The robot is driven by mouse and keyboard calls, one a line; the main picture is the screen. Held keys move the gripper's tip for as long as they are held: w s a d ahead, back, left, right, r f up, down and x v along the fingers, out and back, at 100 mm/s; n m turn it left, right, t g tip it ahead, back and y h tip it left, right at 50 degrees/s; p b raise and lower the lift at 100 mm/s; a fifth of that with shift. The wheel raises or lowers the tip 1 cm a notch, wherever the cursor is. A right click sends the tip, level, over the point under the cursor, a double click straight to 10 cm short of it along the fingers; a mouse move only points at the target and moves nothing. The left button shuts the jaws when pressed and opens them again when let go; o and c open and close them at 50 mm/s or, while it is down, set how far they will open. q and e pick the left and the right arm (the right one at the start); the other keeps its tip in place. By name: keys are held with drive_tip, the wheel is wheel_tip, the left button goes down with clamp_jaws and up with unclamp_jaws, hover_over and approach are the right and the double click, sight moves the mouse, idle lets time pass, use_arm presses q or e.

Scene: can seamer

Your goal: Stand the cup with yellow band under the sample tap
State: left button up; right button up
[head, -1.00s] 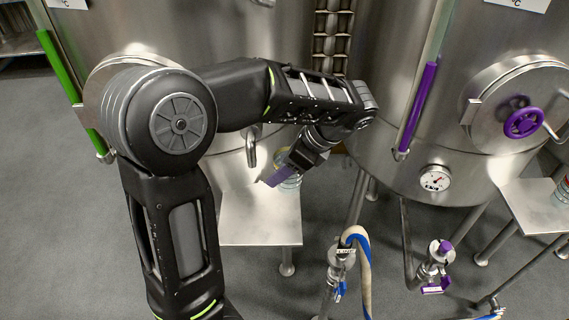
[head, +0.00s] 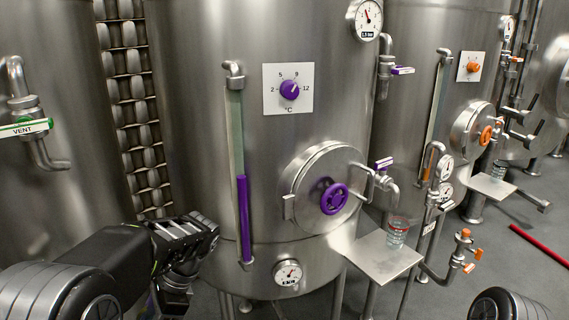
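No cup with a yellow band can be made out. A clear cup (head: 397,235) with a reddish band near its rim stands on a steel shelf (head: 372,262), below the sample tap (head: 391,188) of the purple-marked tank. A smaller cup (head: 498,170) stands on a shelf at the orange-marked tank; its band is too small to read. My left gripper (head: 172,302) is low at the left, cut by the bottom edge; its fingertips and anything between them are hidden. My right gripper is out of view; only part of my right arm shows at bottom right.
The purple-marked tank (head: 190,120) fills the middle, with a round hatch (head: 310,190), a level tube and a dial gauge (head: 288,273). A vent pipe (head: 40,145) juts out at left. Orange-handled valves (head: 465,250) stand right of the shelf. A red bar (head: 538,246) lies on the floor.

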use_arm(q)
drive_tip(key=w+d+f, duration=0.4)
drive_tip(key=d+f, duration=0.2)
drive_tip(key=d, duration=0.4)
drive_tip(key=shift+w+d+f+n, duration=0.3)
drive_tip(key=shift+d+f+n, duration=0.1)
